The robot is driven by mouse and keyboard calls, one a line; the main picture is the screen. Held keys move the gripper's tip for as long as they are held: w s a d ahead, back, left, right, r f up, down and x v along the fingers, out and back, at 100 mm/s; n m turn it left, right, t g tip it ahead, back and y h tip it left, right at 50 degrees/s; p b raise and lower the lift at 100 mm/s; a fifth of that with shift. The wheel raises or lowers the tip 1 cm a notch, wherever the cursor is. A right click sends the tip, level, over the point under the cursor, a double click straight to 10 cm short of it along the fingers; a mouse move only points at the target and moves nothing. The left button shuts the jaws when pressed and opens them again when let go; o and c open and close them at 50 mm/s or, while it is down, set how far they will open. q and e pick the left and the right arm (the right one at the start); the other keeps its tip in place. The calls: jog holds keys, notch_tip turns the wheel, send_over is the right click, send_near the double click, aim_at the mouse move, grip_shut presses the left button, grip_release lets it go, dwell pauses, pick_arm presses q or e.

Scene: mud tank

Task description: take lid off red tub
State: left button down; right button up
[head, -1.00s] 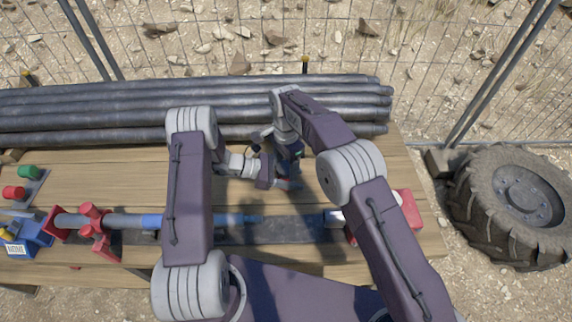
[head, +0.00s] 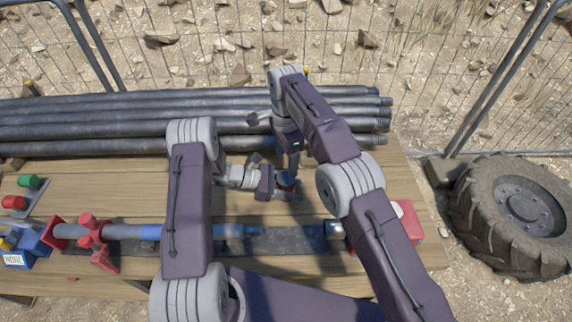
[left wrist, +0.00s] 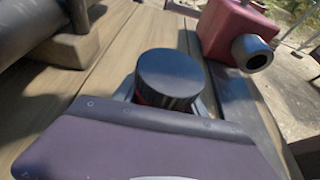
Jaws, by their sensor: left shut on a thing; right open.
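The red tub shows in the left wrist view as a thin red strip (left wrist: 150,97) under its round dark lid (left wrist: 170,76). The lid sits on the tub, level. My left gripper (left wrist: 165,98) is shut on the tub, with a finger on either side. In the head view my left gripper (head: 286,190) is low over the table, and the tub is mostly hidden by the grippers. My right gripper (head: 293,170) is open and points down just above the left one; its fingertips are hard to make out. It does not show in the left wrist view.
Grey pipes (head: 100,125) lie along the back of the wooden table (head: 120,185). A pipe in red clamps (head: 103,250) and a red block with a metal nose (head: 402,220) lie at the front. Green and red pieces lie at far left. Bare planks lie between.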

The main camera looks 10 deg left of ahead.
aim_at(286, 178)
notch_tip(286, 178, down, 8)
jog(key=shift+f, duration=0.1)
jog(key=c, duration=1.5)
jog(key=n, duration=0.3)
jog(key=o, duration=1.6)
jog(key=shift+c, duration=0.2)
jog(key=shift+r, duration=0.2)
